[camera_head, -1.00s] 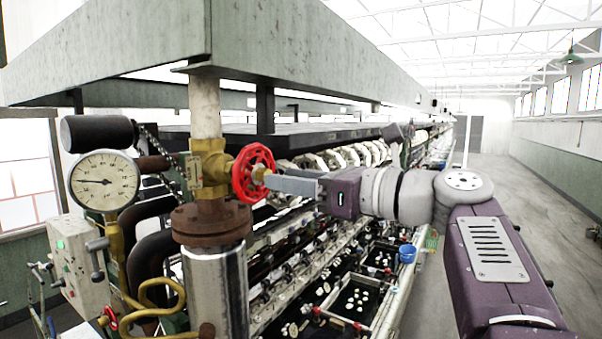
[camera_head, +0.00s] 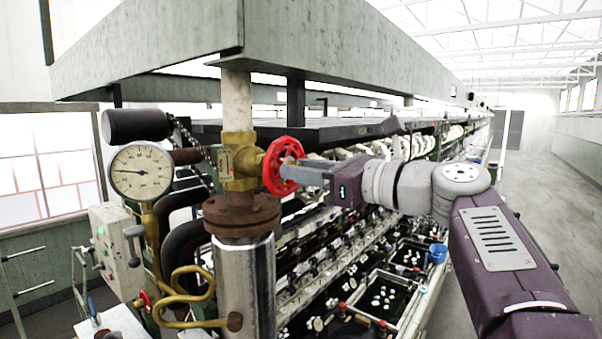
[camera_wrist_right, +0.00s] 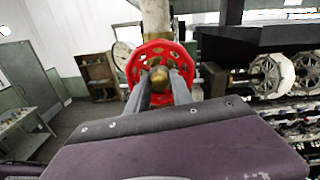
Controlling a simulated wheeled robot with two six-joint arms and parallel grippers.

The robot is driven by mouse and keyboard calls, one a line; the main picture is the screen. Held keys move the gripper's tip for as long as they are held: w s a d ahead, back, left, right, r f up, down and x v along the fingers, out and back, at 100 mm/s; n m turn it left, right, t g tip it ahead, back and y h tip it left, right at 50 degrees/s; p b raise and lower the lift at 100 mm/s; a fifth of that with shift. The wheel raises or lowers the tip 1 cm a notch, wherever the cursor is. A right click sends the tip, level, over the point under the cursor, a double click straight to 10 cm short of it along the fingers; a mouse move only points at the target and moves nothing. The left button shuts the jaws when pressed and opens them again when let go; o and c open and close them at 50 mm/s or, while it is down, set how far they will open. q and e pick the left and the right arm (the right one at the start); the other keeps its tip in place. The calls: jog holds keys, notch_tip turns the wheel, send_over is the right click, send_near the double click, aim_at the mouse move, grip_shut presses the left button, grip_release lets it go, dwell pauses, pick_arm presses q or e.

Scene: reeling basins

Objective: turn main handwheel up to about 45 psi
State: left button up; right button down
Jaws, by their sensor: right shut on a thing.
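The red main handwheel (camera_head: 277,166) stands on the brass valve (camera_head: 238,160) of the vertical pipe, seen nearly edge-on in the head view. My right gripper (camera_head: 291,174) reaches it from the right and is shut on it. In the right wrist view, my gripper's two fingers (camera_wrist_right: 160,84) lie either side of the brass hub in front of the red handwheel (camera_wrist_right: 135,66), partly hiding it. The round white pressure gauge (camera_head: 142,172) is left of the valve. Its dark needle points left and slightly up; the numbers are too small to read surely. My left gripper is not in view.
A rusty flange (camera_head: 241,215) and shiny pipe (camera_head: 246,285) stand below the valve. A smaller red handwheel (camera_head: 145,301) is low at left. A grey control box (camera_head: 118,240) is under the gauge. The aisle floor (camera_head: 528,165) at right is clear.

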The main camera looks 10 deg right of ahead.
jog(key=n+b, duration=0.7)
jog(key=n, duration=2)
jog(key=shift+f, duration=0.15)
jog(key=c, duration=1.3)
grip_release()
jog(key=shift+s+d, duration=0.1)
